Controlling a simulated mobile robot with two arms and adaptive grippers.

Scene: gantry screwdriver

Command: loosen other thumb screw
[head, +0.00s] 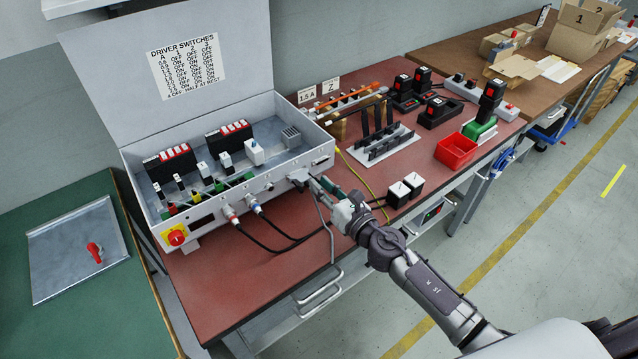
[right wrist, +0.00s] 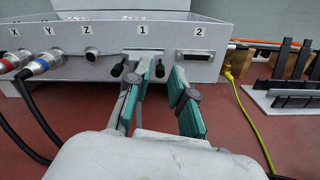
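The grey control box (head: 220,207) stands open on the red bench. At its port marked 1, a grey cable plug (head: 298,175) is seated in the front panel. In the right wrist view, one dark thumb screw (right wrist: 117,70) sits left of the plug and the other thumb screw (right wrist: 160,69) sits right of it. My right gripper (right wrist: 164,72) is open, its teal-padded fingers on either side of the right thumb screw, with no clear contact visible. The left finger hides part of the plug. The right gripper also shows in the head view (head: 322,185). My left gripper is not in view.
Port 2 (right wrist: 194,57) is bare, to the right. Red and blue round plugs (head: 233,222) with black cables are at the left. A red bin (head: 457,149) stands farther right.

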